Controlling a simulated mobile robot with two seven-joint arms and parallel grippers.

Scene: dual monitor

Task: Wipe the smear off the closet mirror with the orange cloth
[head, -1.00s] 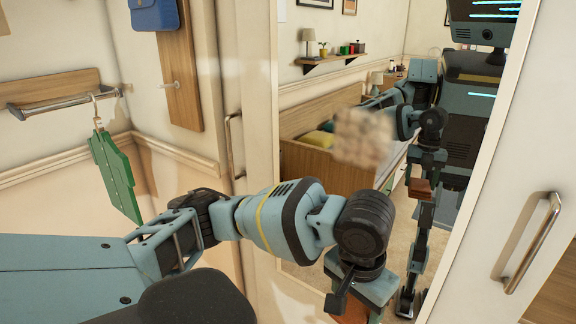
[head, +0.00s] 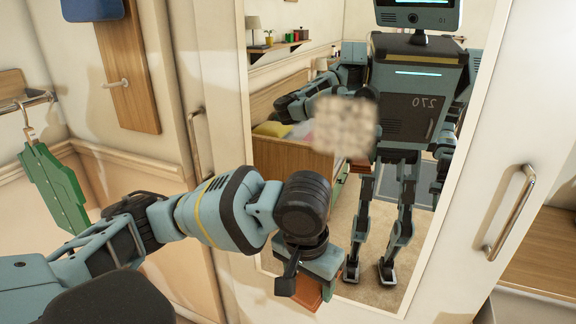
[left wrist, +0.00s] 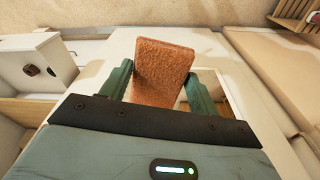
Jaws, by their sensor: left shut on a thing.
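The closet mirror (head: 410,262) fills a tall white-framed panel in the head view. A pale, mottled, blurred smear (head: 343,126) lies on its upper middle. The orange cloth (left wrist: 162,72) looks like a rust-orange, rough-textured block in the left wrist view. Its edge also shows low in the head view (head: 308,292). My left gripper (head: 312,274) is shut on the cloth, with a finger on each side of it. It appears below and left of the smear, and I cannot tell if the cloth touches the glass. My right gripper is not directly in view.
A metal door handle (head: 512,212) sticks out right of the mirror, and another (head: 195,145) stands left of it. A green hanging item (head: 54,187) is at the far left. The mirror reflects my body, a bed and a shelf.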

